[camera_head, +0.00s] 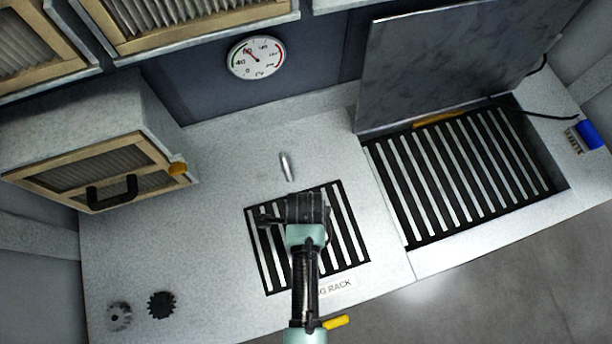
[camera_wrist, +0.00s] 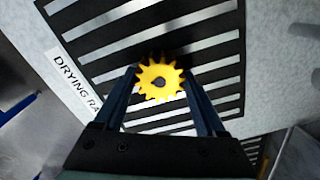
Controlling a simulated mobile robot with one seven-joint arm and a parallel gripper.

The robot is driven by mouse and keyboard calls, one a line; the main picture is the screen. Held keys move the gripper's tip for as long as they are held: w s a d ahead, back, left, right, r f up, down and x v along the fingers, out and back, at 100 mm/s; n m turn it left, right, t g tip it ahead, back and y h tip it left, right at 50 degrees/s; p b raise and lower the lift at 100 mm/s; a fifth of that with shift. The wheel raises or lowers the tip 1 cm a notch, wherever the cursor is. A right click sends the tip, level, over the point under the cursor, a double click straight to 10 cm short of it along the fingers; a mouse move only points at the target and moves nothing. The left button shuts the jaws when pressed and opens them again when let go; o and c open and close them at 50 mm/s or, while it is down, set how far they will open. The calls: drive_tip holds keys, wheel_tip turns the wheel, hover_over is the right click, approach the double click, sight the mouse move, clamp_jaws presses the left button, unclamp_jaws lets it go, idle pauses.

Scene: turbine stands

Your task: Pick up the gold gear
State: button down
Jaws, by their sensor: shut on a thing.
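The gold gear (camera_wrist: 160,82) is a yellow toothed disc with a dark centre hole. It sits between the fingertips of my gripper (camera_wrist: 165,92) in the wrist view, and the fingers are shut on it. Behind it lies the striped drying rack (camera_wrist: 95,72); I cannot tell how far the gear is above it. In the head view my gripper (camera_head: 290,212) is over the drying rack (camera_head: 350,240), and the gear is hidden by my arm.
A dark gear (camera_head: 161,304) and a grey gear (camera_head: 118,316) lie at the counter's front left. A small metal cylinder (camera_head: 287,166) lies behind the rack. A wooden-framed box (camera_head: 90,175) stands left. A larger slatted basin (camera_head: 465,180) with a raised lid (camera_head: 450,60) is right.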

wheel_tip(320, 180, up, 10)
drive_tip(key=shift+b, duration=0.3)
drive_tip(key=shift+c, duration=2.3)
unclamp_jaws()
clamp_jaws()
drive_tip(key=shift+w, duration=0.1)
